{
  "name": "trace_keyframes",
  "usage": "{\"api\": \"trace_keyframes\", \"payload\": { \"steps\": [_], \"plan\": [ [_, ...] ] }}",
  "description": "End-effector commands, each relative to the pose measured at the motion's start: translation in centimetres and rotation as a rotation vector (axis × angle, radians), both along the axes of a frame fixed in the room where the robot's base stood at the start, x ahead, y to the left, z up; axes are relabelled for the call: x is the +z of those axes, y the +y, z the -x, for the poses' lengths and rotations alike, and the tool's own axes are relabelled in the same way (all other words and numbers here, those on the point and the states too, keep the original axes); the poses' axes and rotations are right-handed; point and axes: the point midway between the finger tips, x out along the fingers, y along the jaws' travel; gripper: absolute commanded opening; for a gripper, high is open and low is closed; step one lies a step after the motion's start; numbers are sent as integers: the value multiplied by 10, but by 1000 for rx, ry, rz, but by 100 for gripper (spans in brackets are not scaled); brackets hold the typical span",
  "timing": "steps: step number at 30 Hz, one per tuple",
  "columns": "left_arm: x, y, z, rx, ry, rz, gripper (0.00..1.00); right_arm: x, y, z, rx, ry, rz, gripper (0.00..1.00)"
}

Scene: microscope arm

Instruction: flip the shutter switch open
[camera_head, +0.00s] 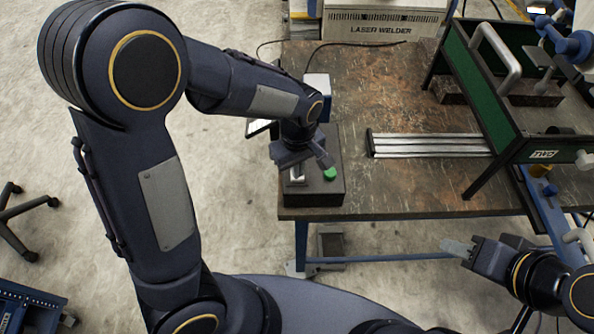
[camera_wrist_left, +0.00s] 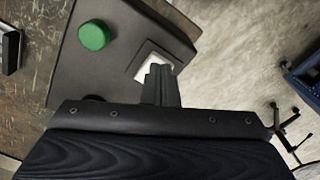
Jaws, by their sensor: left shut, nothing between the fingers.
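A dark control box (camera_head: 318,197) sits at the table's front left corner. It carries a round green button (camera_head: 330,173) and a pale switch plate (camera_head: 297,174), which I take for the shutter switch. In the left wrist view the switch (camera_wrist_left: 152,62) lies just beyond my shut fingers, which partly cover it; its lever position is hidden. The green button (camera_wrist_left: 94,35) is to its left. My left gripper (camera_head: 325,160) is shut and empty above the box; contact with the switch cannot be told. My right gripper (camera_head: 458,246) is off the table's front edge, far from the box.
A slotted metal rail (camera_head: 425,145) lies on the worn table (camera_head: 365,190). A green-sided frame (camera_head: 485,80) stands at the right. A box marked LASER WELDER (camera_head: 382,24) is behind the table. A dark item (camera_wrist_left: 10,50) lies left of the control box in the wrist view.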

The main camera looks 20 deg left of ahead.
Motion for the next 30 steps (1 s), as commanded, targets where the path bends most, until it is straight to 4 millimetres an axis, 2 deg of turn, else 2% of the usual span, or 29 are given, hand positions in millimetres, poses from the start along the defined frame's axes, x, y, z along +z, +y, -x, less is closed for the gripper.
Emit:
{"api": "trace_keyframes", "payload": {
  "steps": [26,30],
  "plan": [
    [-14,0,0,0,1,-1,0,-11,0,0,0,0,0,36],
    [-11,0,0,1,1,-1,0,-8,0,0,0,0,0,36]
  ]
}}
